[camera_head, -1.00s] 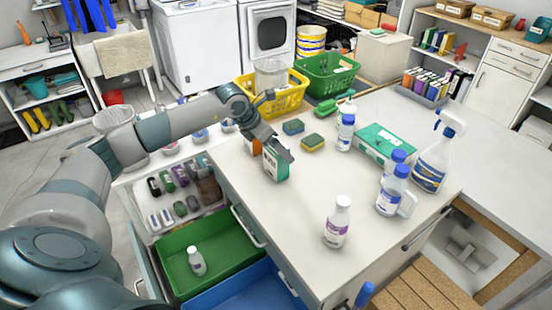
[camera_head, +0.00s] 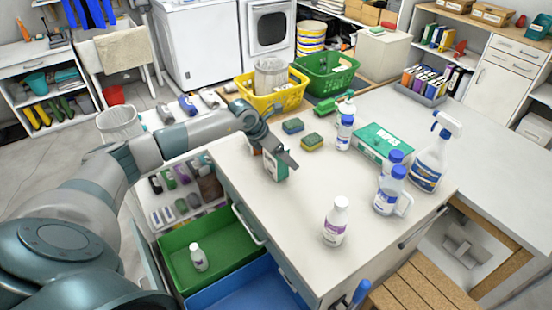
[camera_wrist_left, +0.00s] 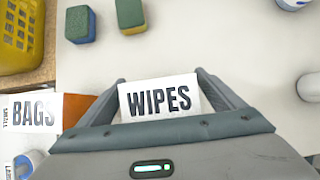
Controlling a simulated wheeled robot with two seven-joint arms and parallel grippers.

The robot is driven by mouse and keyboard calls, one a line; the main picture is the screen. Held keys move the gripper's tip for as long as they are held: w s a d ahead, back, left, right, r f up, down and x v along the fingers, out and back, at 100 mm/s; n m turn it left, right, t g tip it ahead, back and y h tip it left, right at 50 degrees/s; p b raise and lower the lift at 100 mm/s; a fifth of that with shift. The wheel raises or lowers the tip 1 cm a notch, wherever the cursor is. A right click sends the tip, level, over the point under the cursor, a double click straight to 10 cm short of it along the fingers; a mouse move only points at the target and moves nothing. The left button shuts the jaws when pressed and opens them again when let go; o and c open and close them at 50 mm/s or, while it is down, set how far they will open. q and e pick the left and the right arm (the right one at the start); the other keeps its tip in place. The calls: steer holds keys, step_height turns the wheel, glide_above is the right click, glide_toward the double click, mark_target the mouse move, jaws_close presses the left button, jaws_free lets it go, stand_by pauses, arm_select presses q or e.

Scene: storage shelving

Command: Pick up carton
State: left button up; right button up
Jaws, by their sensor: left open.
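A carton lettered WIPES, white and green (camera_head: 275,169), stands on the worktop near its left edge. My left gripper (camera_head: 283,155) is above it, pointing down. In the left wrist view, my left gripper (camera_wrist_left: 160,92) is open, with one finger on each side of the carton's white WIPES top (camera_wrist_left: 160,97). I cannot tell whether the fingers touch it. The gripper hides part of the carton in the head view. My right gripper is not in view.
A white-and-orange BAGS box (camera_wrist_left: 45,112) stands close to the left of the carton. Two sponges (camera_head: 312,141) lie behind. Bottles, a spray bottle (camera_head: 431,155) and a green wipes box (camera_head: 384,144) stand to the right. Open drawers with green (camera_head: 240,258) and blue bins are below.

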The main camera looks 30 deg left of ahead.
arm_select(q)
steer(key=c, duration=1.1)
steer(key=shift+r, duration=0.1)
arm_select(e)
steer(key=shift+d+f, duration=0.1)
